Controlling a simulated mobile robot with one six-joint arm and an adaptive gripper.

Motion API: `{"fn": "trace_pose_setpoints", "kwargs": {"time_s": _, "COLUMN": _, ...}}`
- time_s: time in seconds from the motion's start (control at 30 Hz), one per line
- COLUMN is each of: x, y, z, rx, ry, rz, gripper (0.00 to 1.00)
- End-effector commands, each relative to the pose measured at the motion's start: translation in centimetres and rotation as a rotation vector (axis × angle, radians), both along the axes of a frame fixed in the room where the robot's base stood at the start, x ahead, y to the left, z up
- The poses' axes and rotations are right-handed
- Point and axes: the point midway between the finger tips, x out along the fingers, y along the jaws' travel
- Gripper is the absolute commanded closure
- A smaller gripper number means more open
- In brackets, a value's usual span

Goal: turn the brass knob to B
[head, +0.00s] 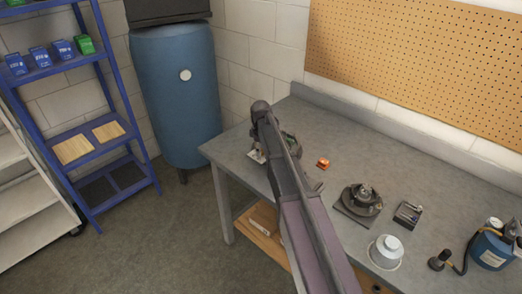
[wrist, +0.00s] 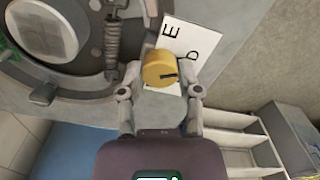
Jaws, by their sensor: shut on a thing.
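The brass knob (wrist: 157,70) shows in the wrist view as a round yellow disc with a dark pointer line toward its right edge. Behind it is a white card (wrist: 188,36) with the letter E and another letter, seemingly D, showing; B is not visible. My gripper (wrist: 162,73) has one finger on each side of the knob and is shut on it.

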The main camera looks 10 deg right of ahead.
Motion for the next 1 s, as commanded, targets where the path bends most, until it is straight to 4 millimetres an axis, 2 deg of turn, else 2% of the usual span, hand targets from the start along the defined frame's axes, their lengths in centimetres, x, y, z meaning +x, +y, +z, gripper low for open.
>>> {"fn": "trace_pose_setpoints", "kwargs": {"time_s": 0.37, "x": -0.09, "y": -0.04, "z": -0.03, "rx": 0.0, "ry": 0.002, "rz": -0.192, "gripper": 1.0}}
{"fn": "trace_pose_setpoints", "kwargs": {"time_s": 1.0, "x": -0.13, "y": -0.07, "z": -0.04, "rx": 0.0, "ry": 0.003, "rz": -0.784, "gripper": 1.0}}
